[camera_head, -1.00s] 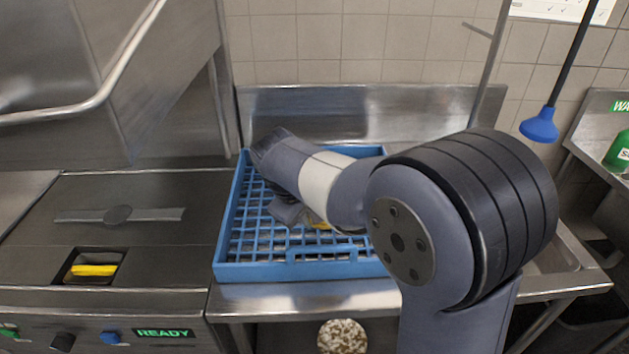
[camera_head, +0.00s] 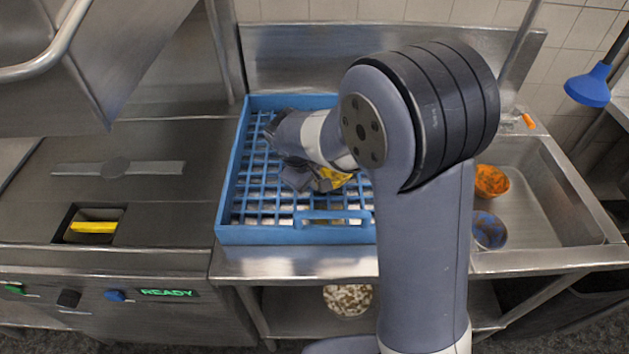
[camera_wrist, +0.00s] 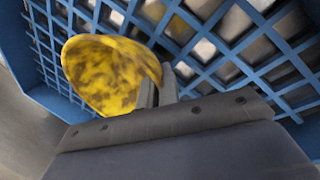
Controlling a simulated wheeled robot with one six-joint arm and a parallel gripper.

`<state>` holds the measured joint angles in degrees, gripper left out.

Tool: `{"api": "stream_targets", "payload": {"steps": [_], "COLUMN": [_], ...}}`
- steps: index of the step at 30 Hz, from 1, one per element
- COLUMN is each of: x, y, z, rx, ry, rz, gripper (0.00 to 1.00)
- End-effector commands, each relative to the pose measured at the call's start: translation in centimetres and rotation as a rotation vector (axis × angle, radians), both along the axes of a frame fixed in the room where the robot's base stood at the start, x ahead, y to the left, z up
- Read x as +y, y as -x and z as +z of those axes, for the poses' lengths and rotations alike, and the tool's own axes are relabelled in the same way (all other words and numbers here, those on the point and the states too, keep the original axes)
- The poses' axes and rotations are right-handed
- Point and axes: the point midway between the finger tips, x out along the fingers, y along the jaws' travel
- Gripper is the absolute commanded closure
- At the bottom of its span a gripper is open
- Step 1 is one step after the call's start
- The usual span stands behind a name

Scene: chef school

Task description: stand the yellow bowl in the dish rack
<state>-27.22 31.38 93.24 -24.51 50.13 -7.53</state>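The yellow bowl (camera_wrist: 105,75), with brown blotches, shows in the wrist view tilted onto its side. In the head view only a small yellow part (camera_head: 335,179) shows, with my arm and gripper hiding the rest. My gripper (camera_wrist: 158,90) has its two fingers close together on the bowl's right rim, with the rim between them. In the head view my gripper (camera_head: 290,176) is low over the blue dish rack (camera_head: 290,236), inside its walls. The rack's lattice is close behind the bowl; I cannot tell whether the bowl touches it.
A sink (camera_head: 545,180) at the right holds an orange bowl (camera_head: 490,181) and a blue bowl (camera_head: 489,230). A spotted bowl (camera_head: 347,300) is on the shelf below. A metal counter with a yellow item (camera_head: 93,227) in a slot lies left. The rack's left part looks free.

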Motion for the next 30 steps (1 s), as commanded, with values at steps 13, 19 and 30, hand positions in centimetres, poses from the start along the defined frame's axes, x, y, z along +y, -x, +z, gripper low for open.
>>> {"api": "stream_targets", "payload": {"steps": [13,19,30], "x": [0.0,0.0,0.0], "y": [0.0,0.0,0.0], "z": [-1.5,-1.6,-1.5], "rx": [-0.001,-0.002,-0.002], "ry": [0.0,0.0,0.0], "rz": [0.0,-0.001,-0.001], "gripper": [1.0,0.85,0.75]}}
